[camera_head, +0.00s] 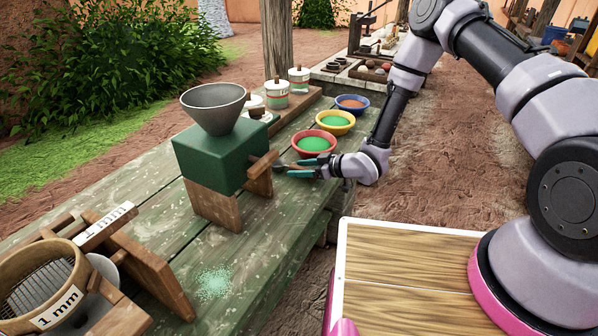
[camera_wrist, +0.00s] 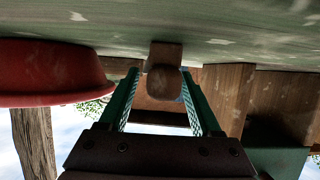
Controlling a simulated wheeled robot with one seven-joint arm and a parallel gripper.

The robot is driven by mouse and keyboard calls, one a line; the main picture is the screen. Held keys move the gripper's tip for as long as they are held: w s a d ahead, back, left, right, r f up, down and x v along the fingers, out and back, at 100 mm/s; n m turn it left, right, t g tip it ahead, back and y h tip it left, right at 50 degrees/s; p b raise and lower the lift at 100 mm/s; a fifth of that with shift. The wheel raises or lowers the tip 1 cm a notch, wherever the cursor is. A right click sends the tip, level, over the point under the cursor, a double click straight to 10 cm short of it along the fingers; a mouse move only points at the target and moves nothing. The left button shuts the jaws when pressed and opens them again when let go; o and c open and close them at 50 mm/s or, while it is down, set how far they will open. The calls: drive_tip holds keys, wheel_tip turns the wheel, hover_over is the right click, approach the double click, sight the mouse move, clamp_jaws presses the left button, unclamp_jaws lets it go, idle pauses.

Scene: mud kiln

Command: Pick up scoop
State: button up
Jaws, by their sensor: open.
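My gripper (camera_head: 284,169) is low over the green table, between the red bowl and the green box with the grey funnel. Its two teal fingers are open. In the wrist view, which is upside down, a brown wooden piece with a rounded end (camera_wrist: 163,83) lies between the open fingers (camera_wrist: 161,77). It looks like the scoop's handle, with a gap on each side. In the head view a small brown part (camera_head: 290,164) shows at the fingers; the rest of the scoop cannot be made out.
The red bowl (camera_head: 313,145) with green powder stands close by the gripper; it also shows in the wrist view (camera_wrist: 50,72). The green box (camera_head: 215,155) and its wooden side piece (camera_head: 261,174) are left of the fingers. Yellow and blue bowls stand behind. A sieve (camera_head: 40,285) is front left.

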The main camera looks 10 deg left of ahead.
drive_tip(key=shift+w+a+f, duration=0.1)
drive_tip(key=shift+a+f, duration=0.05)
drive_tip(key=shift+a, duration=0.15)
clamp_jaws()
